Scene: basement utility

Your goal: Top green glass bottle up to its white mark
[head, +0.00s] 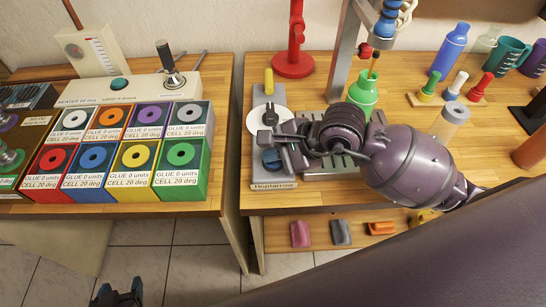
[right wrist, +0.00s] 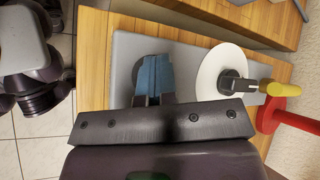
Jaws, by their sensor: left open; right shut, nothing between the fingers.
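The green glass bottle (head: 362,97) stands upright under a spout with a blue and orange valve (head: 385,25). My right arm hides its lower part, and I cannot make out a white mark or a liquid level. My left gripper (head: 118,293) is open and empty, low over the floor.
A yellow-handled part (head: 269,82) and a red stand (head: 293,50) rise behind the plate. A blue bottle (head: 449,50), teal mug (head: 507,56) and small coloured stoppers stand at the right. Glue cells (head: 180,165) fill the left bench. A gap separates the benches.

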